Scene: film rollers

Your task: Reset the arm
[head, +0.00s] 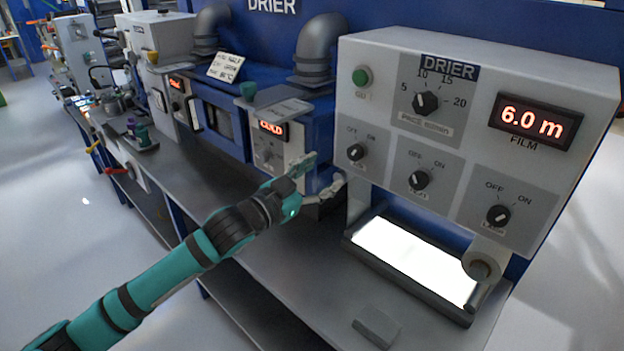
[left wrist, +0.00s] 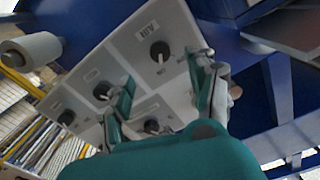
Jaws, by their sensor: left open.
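My left arm comes in from the lower left in the head view, teal with dark joints. Its gripper (head: 318,180) is in front of the left side of the white drier control box (head: 460,75), above the bench. In the left wrist view the two teal fingers of the left gripper (left wrist: 165,95) are apart, with nothing between them. Behind them is a white panel with several black knobs (left wrist: 160,51). From these views I cannot tell whether the fingers touch the panel. My right gripper is not in view.
A lit white plate (head: 415,262) with a roller (head: 481,264) lies below the control box. A small grey block (head: 376,326) lies on the bench (head: 300,285). A blue drier unit (head: 222,125) and other machines stand to the left. Floor at the lower left is clear.

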